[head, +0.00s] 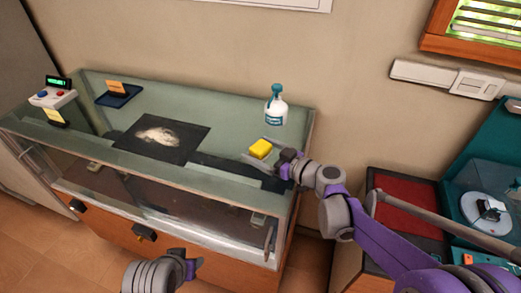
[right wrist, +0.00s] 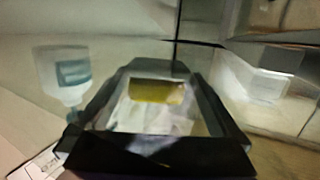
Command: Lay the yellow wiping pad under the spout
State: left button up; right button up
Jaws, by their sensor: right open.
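The yellow wiping pad (head: 261,149) lies on the glass top of the display case, near its right end. It also shows in the right wrist view (right wrist: 157,92), framed between dark jaws. My right gripper (head: 264,156) is open at the pad, with a finger on either side of it in the picture; I cannot tell whether they touch it. A white pump bottle (head: 275,106) with a teal top and label stands upright behind the pad; its spout is small in the head view. The bottle also shows in the right wrist view (right wrist: 64,76).
A black sheet with a pale picture (head: 155,137) lies left of the pad on the display case (head: 215,130). A dark blue tray (head: 119,97) and a button box (head: 52,97) stand further left. A red-topped cabinet (head: 408,200) stands at the right.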

jog(key=shift+r, duration=0.2)
jog(key=v, duration=1.2)
jog(key=shift+f, duration=0.1)
jog(key=shift+d, duration=0.1)
